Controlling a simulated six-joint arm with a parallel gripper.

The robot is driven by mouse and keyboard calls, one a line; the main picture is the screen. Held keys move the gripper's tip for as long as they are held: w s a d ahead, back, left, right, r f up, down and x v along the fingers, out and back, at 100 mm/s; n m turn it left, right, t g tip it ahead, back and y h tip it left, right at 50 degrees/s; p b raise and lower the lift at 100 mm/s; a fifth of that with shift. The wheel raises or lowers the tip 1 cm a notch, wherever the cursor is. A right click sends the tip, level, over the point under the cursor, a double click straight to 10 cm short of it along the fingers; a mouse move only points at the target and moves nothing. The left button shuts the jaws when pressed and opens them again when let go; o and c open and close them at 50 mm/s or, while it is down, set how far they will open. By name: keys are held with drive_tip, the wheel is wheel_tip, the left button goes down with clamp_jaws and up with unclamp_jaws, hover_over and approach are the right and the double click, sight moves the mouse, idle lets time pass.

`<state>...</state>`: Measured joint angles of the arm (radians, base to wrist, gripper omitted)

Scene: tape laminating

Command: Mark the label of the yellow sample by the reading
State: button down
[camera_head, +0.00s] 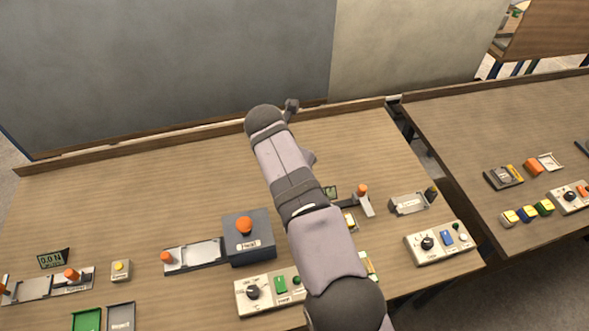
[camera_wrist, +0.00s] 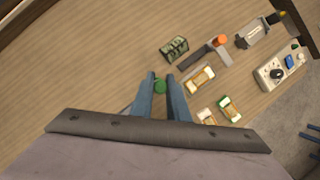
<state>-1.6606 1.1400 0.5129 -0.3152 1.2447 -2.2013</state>
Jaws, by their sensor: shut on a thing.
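My gripper (camera_wrist: 164,82) is shut on a small green round-ended thing (camera_wrist: 160,87), with only its end showing between the fingers. In the head view my arm hides the gripper. A yellow-edged sample with a pale middle (camera_wrist: 200,79) lies beside a grey tester with an orange knob (camera_wrist: 219,42); part of the sample shows in the head view (camera_head: 350,220). A second yellowish piece (camera_wrist: 206,116) lies nearer, beside a green-and-white one (camera_wrist: 230,108). The reading display (camera_wrist: 174,50) stands left of the tester; its figures are too small to read.
A grey holder with a dark tool (camera_head: 409,204) and a white knob panel (camera_head: 440,243) stand at the right. A dark block with an orange button (camera_head: 246,238) and another display reading 0.0 N (camera_head: 52,259) stand left. The bench's back is clear.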

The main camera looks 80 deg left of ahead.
drive_tip(key=shift+r+p, duration=2)
drive_tip(key=shift+p, duration=0.6)
drive_tip(key=shift+w, duration=0.25)
drive_tip(key=shift+w+a+r, duration=0.2)
drive_tip(key=shift+w+r, duration=0.7)
drive_tip(key=shift+r, duration=0.15)
drive_tip(key=shift+r, duration=0.1)
drive_tip(key=shift+w+r, duration=0.1)
drive_tip(key=shift+w+d+r+m, duration=0.15)
drive_tip(key=shift+w+r+m, duration=0.05)
drive_tip(key=shift+w+r, duration=0.25)
drive_tip(key=shift+w+d+r+m, duration=0.2)
drive_tip(key=shift+w+r, duration=0.1)
drive_tip(key=shift+w, duration=0.2)
